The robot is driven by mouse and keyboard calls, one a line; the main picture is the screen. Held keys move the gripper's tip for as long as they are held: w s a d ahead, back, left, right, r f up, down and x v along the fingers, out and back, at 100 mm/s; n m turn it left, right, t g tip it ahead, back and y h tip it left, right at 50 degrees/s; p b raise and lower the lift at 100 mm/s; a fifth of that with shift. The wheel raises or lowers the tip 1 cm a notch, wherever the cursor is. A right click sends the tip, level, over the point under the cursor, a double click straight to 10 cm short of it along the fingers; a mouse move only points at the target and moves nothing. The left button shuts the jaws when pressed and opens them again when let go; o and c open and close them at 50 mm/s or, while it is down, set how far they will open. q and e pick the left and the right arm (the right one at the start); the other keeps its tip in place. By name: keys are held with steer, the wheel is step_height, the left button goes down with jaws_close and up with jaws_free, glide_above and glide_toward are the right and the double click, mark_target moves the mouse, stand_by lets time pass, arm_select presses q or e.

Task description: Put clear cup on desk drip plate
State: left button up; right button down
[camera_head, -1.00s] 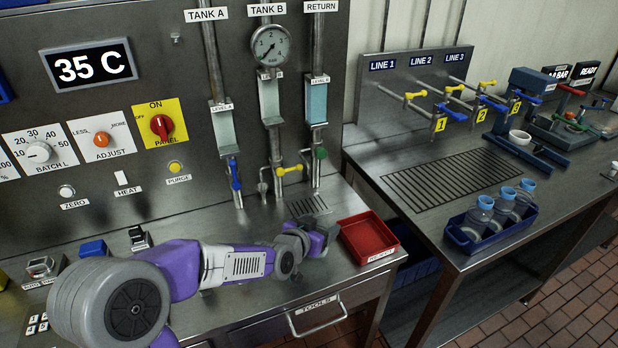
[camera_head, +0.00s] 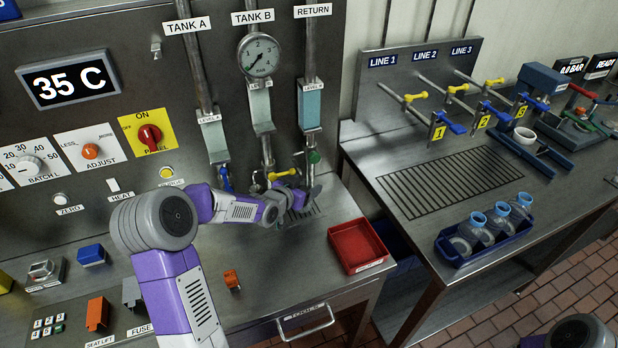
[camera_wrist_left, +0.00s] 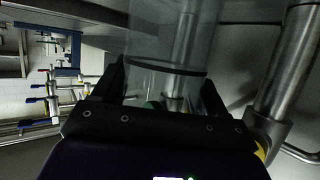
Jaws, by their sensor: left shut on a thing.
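My left gripper (camera_head: 304,196) is over the slotted drip plate (camera_head: 312,209) on the desk, just below the taps of the tanks. In the left wrist view a clear cup (camera_wrist_left: 168,45) stands between the two fingers, and the gripper is shut on it. In the head view I cannot make out the cup, which is hidden or too faint. The arm covers part of the drip plate. I cannot tell whether the cup touches the plate. My right gripper is out of view.
A yellow valve handle (camera_head: 284,174), a green knob (camera_head: 314,157) and a blue handle (camera_head: 225,179) are close to the left gripper. A red tray (camera_head: 358,246) sits to the right on the desk.

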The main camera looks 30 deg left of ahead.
arm_select(q)
steer(key=shift+w+a+f+b, duration=0.1)
steer(key=shift+w+f+b, duration=0.2)
steer(key=shift+f, duration=0.2)
steer(key=shift+r, duration=0.1)
steer(key=shift+s+r, duration=0.2)
steer(key=shift+s, duration=0.15)
steer(key=shift+f, duration=0.3)
steer(key=o, duration=1)
steer(key=shift+r, duration=0.1)
steer(key=shift+w, duration=0.1)
steer(key=shift+s+r, duration=0.2)
steer(key=shift+r, duration=0.1)
steer(key=p+v, duration=0.2)
steer(key=v, duration=0.9)
steer(key=shift+s+p, duration=0.3)
steer(key=shift+p, duration=0.1)
